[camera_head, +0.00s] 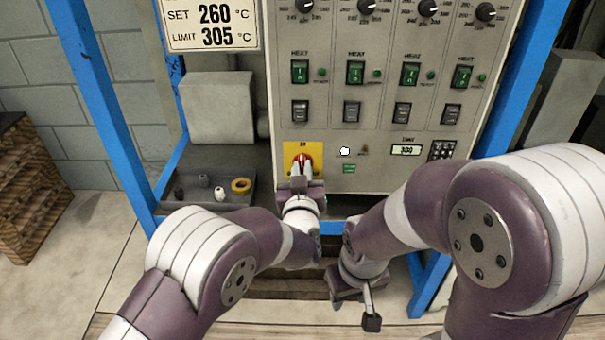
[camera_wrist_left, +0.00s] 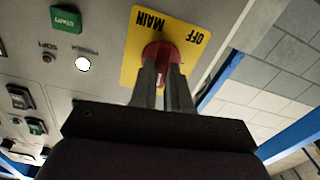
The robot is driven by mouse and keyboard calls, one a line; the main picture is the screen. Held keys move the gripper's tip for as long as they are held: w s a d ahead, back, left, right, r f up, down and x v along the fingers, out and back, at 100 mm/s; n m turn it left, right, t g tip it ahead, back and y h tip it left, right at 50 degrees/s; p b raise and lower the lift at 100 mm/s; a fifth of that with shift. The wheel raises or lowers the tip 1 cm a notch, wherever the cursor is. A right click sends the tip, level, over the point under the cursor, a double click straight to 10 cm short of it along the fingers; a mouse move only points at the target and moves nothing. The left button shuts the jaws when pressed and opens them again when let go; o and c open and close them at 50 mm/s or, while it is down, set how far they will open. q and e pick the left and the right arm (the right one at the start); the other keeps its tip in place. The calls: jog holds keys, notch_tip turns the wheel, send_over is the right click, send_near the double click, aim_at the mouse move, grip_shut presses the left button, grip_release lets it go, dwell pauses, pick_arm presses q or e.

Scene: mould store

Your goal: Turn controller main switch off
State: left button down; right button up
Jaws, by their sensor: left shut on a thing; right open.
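The controller (camera_head: 372,178) is a grey panel with knobs, green switches and displays. Its main switch (camera_head: 305,158) is a red knob on a yellow plate (camera_head: 290,149) at the panel's lower left. In the left wrist view the red knob (camera_wrist_left: 162,52) sits on the yellow plate (camera_wrist_left: 133,62) marked MAIN and OFF. My left gripper (camera_head: 302,168) is shut on the red knob, with a finger on either side in the left wrist view (camera_wrist_left: 163,85). The fingers hide part of the knob, so its exact setting is hard to tell. My right gripper (camera_head: 371,308) is low in front of the panel, away from it.
Blue frame posts (camera_head: 100,110) stand either side. A white lamp (camera_head: 344,152) and green START button (camera_head: 349,169) are just right of the switch.

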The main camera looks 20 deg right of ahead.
pick_arm(q)
jog(key=n+b, duration=0.2)
jog(key=n, duration=0.1)
jog(key=shift+f+n, duration=0.3)
jog(key=n+b, duration=0.3)
jog(key=shift+a+f+n, duration=0.1)
jog(key=shift+a+n, duration=0.05)
jog(key=shift+n, duration=0.15)
jog(key=n+b, duration=0.6)
jog(key=shift+f+b, duration=0.15)
jog(key=shift+b, duration=0.2)
jog(key=shift+n+b, duration=1.55)
jog(key=shift+n, duration=0.15)
jog(key=shift+r, duration=0.2)
jog(key=c, duration=1.1)
grip_release()
